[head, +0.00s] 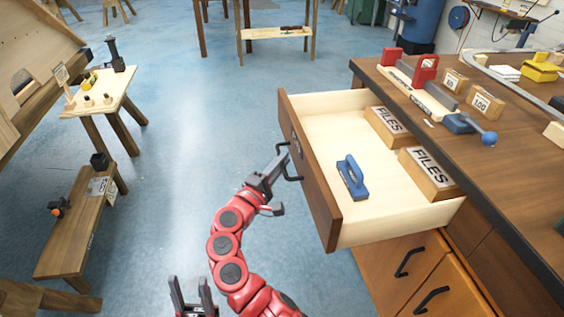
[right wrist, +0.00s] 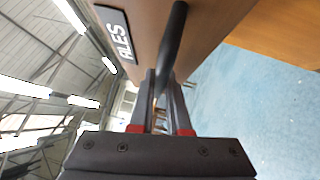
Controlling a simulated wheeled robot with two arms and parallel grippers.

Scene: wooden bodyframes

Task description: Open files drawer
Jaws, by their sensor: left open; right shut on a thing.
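The files drawer (head: 318,185) is pulled out of the wooden workbench, its inside showing. In it lie a blue tool (head: 352,177) and two wooden blocks marked FILES (head: 427,172). My right gripper (head: 281,166) is at the dark handle (head: 289,170) on the drawer front. In the right wrist view, its fingers (right wrist: 160,95) are shut on the black handle (right wrist: 172,45), beside a FILES label (right wrist: 117,33). My left gripper (head: 193,294) is open and empty at the bottom of the head view, apart from the drawer.
The workbench top (head: 500,150) holds a red clamp (head: 425,70), sanding blocks and a blue-handled tool. Below the drawer are cupboard doors (head: 405,275) with black handles. A low bench (head: 75,220) and a small table (head: 100,92) stand left. Blue floor between is clear.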

